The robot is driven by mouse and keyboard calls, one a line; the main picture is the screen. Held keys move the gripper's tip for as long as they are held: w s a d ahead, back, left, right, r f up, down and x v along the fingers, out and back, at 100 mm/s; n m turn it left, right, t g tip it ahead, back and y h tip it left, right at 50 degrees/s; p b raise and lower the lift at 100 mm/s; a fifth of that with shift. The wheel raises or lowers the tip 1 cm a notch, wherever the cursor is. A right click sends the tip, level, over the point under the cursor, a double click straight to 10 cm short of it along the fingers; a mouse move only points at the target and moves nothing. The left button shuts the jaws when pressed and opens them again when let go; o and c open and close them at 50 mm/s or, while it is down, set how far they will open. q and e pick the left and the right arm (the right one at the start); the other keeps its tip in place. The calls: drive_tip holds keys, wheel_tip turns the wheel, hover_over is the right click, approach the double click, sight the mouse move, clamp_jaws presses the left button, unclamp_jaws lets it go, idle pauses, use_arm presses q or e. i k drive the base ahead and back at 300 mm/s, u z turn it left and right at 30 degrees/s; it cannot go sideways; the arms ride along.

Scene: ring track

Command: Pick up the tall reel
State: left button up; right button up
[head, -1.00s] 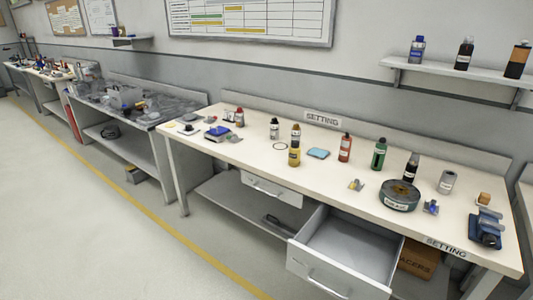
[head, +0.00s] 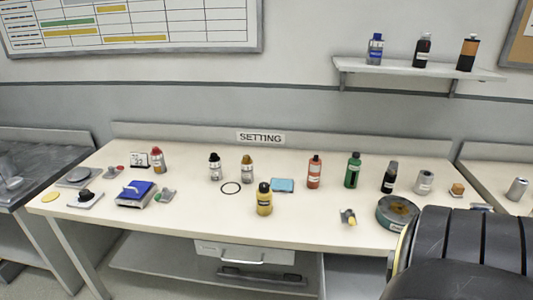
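I cannot make out for certain which thing is the tall reel. A grey upright cylinder (head: 424,182) with a pale label stands at the right of the bench, the nearest in shape to a tall reel. A low, wide, dark green round thing (head: 398,213) with a brownish top lies in front of it. A similar grey cylinder (head: 517,188) stands on the bench at the far right. Neither of my grippers is in view. The bench's front right corner is hidden by a large black ribbed shape.
Black (head: 390,177), green (head: 353,170), red (head: 315,172) and yellow (head: 264,199) bottles stand on the bench (head: 190,222). A wall shelf (head: 420,68) holds three containers. The bench's front middle has free room.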

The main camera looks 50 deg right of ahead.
sight(264, 205)
drive_tip(key=z, duration=0.95)
drive_tip(key=i, duration=0.9)
drive_tip(key=z, duration=1)
